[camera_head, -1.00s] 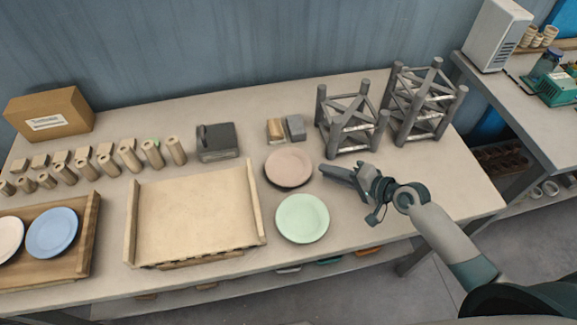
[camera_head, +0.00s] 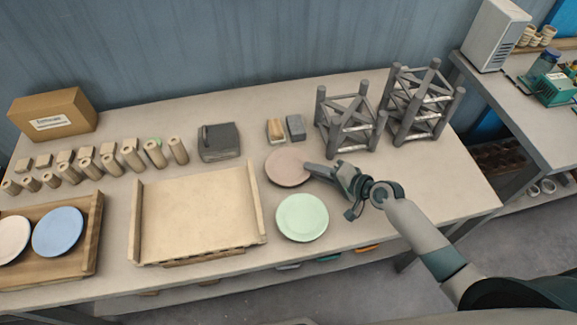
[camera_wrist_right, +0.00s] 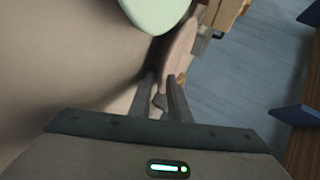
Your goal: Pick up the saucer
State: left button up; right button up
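A round pink saucer (camera_head: 286,167) lies flat on the table, right of centre in the head view. A pale green plate (camera_head: 302,218) lies in front of it. My right gripper (camera_head: 308,167) is at the pink saucer's right edge, low over the table. In the right wrist view, its two dark fingers (camera_wrist_right: 161,98) stand apart, with the pink saucer's rim (camera_wrist_right: 179,48) at their tips. I cannot tell whether they touch it. The green plate (camera_wrist_right: 158,12) shows at the top there. My left gripper is out of view.
Two grey lattice racks (camera_head: 347,120) stand behind the right gripper. A wooden tray (camera_head: 198,215) lies left of the plates. A wooden rack (camera_head: 92,235) at far left holds blue and white plates. Small blocks (camera_head: 276,130) sit behind the saucer. Table to the right is clear.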

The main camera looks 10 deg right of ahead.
dwell(0.4)
grip_shut()
jog(key=shift+r, duration=0.1)
notch_tip(320, 180, up, 10)
jog(key=b, duration=0.1)
dwell(0.5)
